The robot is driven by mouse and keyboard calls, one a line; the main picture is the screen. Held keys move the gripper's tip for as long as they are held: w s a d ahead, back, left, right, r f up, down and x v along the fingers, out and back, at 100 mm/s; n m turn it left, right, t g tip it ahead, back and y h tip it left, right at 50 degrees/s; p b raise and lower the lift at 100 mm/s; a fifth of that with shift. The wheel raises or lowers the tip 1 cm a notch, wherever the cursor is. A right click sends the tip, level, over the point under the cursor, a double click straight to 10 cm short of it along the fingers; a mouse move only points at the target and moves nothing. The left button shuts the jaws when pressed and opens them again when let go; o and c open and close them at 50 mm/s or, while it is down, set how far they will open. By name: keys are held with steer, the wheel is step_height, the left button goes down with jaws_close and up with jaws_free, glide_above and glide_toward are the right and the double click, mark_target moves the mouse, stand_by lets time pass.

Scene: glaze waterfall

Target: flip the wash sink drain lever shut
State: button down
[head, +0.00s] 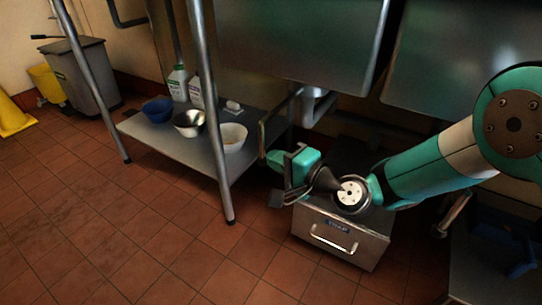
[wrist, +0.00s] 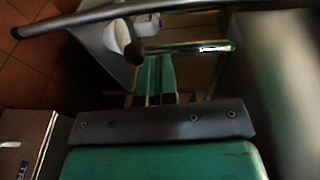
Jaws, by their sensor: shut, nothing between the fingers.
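The wash sink (head: 290,40) is a large steel basin at the top of the head view. Under it, a bent metal bar (head: 277,112) that looks like the drain lever hangs beside a pale drain pipe (head: 316,104). My gripper (head: 268,158) is low beneath the sink, by the lower end of this bar. In the wrist view my gripper's teal fingers (wrist: 157,62) are together and empty. A shiny rod (wrist: 190,47), probably the lever, lies across just beyond the fingertips. I cannot tell whether they touch it.
A steel box marked TRAP (head: 335,238) stands on the tiled floor below my wrist. A table leg (head: 213,120) and a low shelf (head: 190,150) with bowls and jugs are on the left. Open floor (head: 130,230) lies at front left.

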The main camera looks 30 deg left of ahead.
steer(key=b+v, duration=0.1)
steer(key=v, duration=0.4)
steer(key=shift+w+d+b, duration=0.1)
steer(key=shift+d+b, duration=0.3)
